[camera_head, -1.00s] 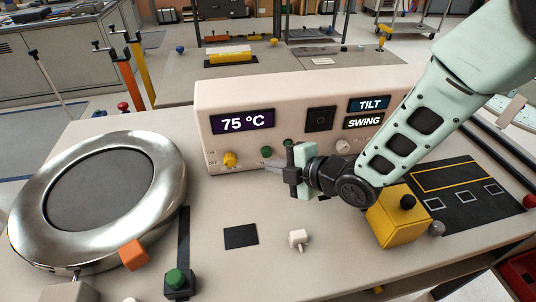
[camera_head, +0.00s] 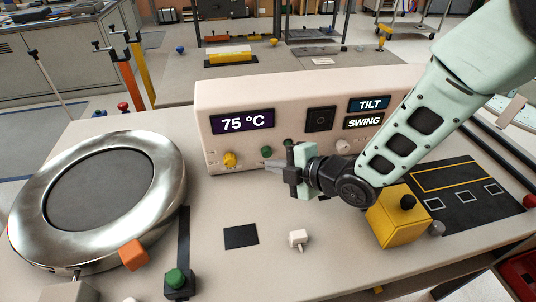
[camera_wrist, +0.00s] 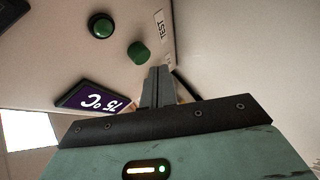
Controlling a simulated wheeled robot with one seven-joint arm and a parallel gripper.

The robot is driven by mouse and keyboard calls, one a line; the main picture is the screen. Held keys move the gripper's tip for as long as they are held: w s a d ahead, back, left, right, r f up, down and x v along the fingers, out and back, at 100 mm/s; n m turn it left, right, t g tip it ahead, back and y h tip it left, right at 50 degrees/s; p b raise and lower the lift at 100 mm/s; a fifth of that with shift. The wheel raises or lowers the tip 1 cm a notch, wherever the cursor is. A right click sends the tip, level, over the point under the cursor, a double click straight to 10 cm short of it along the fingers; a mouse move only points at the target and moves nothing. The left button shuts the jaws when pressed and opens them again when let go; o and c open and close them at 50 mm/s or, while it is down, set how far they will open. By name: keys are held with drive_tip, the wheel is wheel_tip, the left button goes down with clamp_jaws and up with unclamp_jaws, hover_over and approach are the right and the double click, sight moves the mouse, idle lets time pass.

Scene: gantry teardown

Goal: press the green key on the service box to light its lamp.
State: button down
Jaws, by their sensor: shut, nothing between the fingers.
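The service box is the cream console (camera_head: 270,95) with a 75 °C display, standing on the bench. On its front a green cylindrical key (camera_head: 266,152) sticks out; it also shows in the wrist view (camera_wrist: 139,52), near a TEST label. A dark green dome in a black ring, seemingly the lamp (camera_wrist: 101,26), sits beside the key and looks unlit; it is partly behind my gripper in the head view (camera_head: 288,144). My gripper (camera_head: 270,165) is shut and empty, its fingertips (camera_wrist: 158,72) close to the key, just below it in the head view. Contact cannot be told.
A yellow knob (camera_head: 229,159) is left of the key and a pale knob (camera_head: 343,146) right. A big metal ring (camera_head: 165,190) fills the bench's left. A green-topped black button box (camera_head: 178,284), white plug (camera_head: 298,238) and yellow block (camera_head: 392,222) stand in front.

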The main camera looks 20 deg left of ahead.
drive_tip(key=shift+w, duration=0.1)
idle(0.3)
drive_tip(key=shift+w+a+b, duration=0.25)
drive_tip(key=shift+w+b, duration=0.05)
drive_tip(key=shift+w+a, duration=0.25)
drive_tip(key=shift+w, duration=0.15)
idle(0.8)
drive_tip(key=shift+s+d+b, duration=0.1)
drive_tip(key=shift+s+b, duration=0.05)
drive_tip(key=shift+b, duration=0.15)
drive_tip(key=shift+s+d, duration=0.4)
drive_tip(key=shift+s, duration=0.25)
drive_tip(key=shift+b, duration=0.3)
drive_tip(key=shift+s+d+f+b, duration=0.1)
drive_tip(key=shift+s+d+b, duration=0.5)
drive_tip(key=shift+s, duration=0.35)
drive_tip(key=shift+s+d+b, duration=0.45)
drive_tip(key=shift+s+d, duration=0.1)
drive_tip(key=shift+s, duration=0.35)
drive_tip(key=shift+s+d, duration=0.45)
drive_tip(key=shift+s, duration=0.25)
